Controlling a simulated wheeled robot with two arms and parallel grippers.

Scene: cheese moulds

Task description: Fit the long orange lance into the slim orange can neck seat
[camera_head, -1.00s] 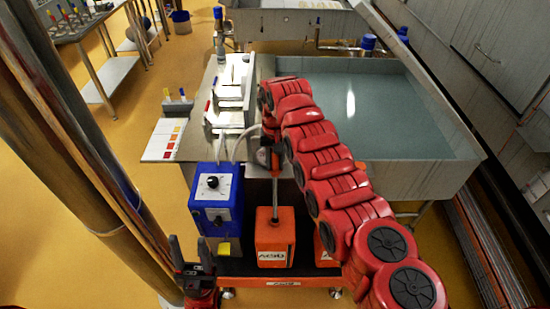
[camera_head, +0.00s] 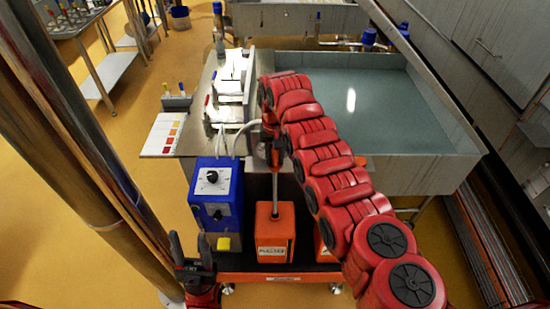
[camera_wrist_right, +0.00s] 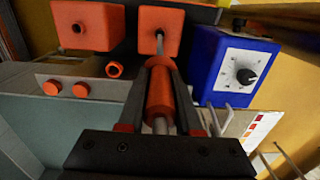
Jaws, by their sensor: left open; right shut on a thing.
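My right gripper (camera_wrist_right: 160,128) is shut on the orange grip of the long lance (camera_wrist_right: 159,92). The lance's grey rod (camera_head: 275,190) points down at the slim orange can (camera_head: 275,238), which also shows in the right wrist view (camera_wrist_right: 172,35). The rod's end meets the dark neck opening on the can's top; how deep it sits cannot be told. In the head view my right arm partly hides the right gripper (camera_head: 272,150). My left gripper (camera_head: 189,245) is open and empty, low at the left, apart from the cans.
A wider orange can (camera_wrist_right: 97,28) with an empty neck hole stands beside the slim one. A blue box (camera_head: 214,205) with a dial is on its other side. An orange ring (camera_wrist_right: 115,70) shows near the wide can. A metal basin (camera_head: 405,175) lies behind.

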